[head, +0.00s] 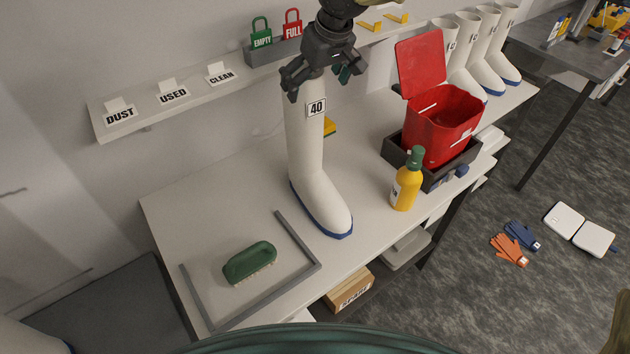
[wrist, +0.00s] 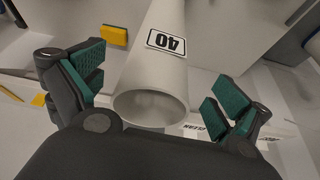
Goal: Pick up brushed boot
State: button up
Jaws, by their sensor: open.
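A tall white boot (head: 308,165) with a blue sole and a "40" label stands upright on the white bench. My gripper (head: 318,84) is at the top of its shaft in the head view and hides the boot's rim there. In the wrist view the boot (wrist: 152,70) shows its round open top between my gripper's fingers (wrist: 158,92). The green finger pads are spread wide, with gaps on both sides of the shaft. A green brush (head: 250,262) lies on the bench inside a grey angled frame. Whether the boot is brushed cannot be told.
A yellow bottle (head: 406,182) and an open red bin (head: 440,122) in a dark tray stand right of the boot. Several more white boots (head: 468,45) stand at the back right. A labelled shelf (head: 150,108) runs along the wall behind. The bench's left part is mostly clear.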

jog(key=c, duration=1.8)
jog(key=shift+c, duration=0.6)
jog(key=shift+r, duration=0.1)
